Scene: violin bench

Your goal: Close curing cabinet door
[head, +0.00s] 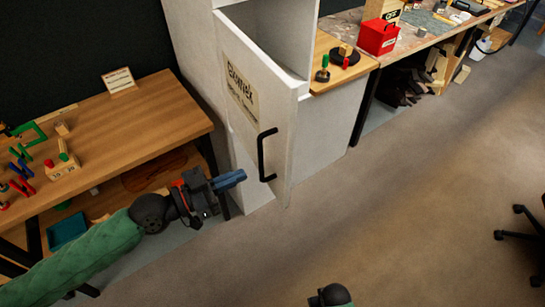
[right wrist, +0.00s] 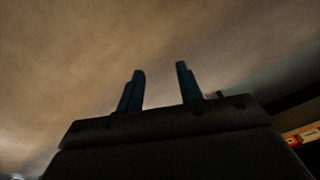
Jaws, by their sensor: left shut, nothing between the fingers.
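The curing cabinet (head: 187,40) is a tall white cabinet in the upper middle of the head view. Its white door (head: 236,62) stands open, swung outward toward me, with a printed label and a black bar handle (head: 262,155) near its free edge. My left gripper (head: 241,176) is shut and empty, its blue fingers just left of the handle's lower part; whether they touch the door I cannot tell. My right gripper (right wrist: 160,88) shows in the right wrist view with its two blue fingers apart and nothing between them.
A wooden bench (head: 130,118) with clamps and small blocks stands left of the cabinet. A second bench (head: 340,70) with a red box (head: 378,37) stands to its right. Open floor (head: 400,200) lies in front. A black chair base (head: 525,235) is at the right edge.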

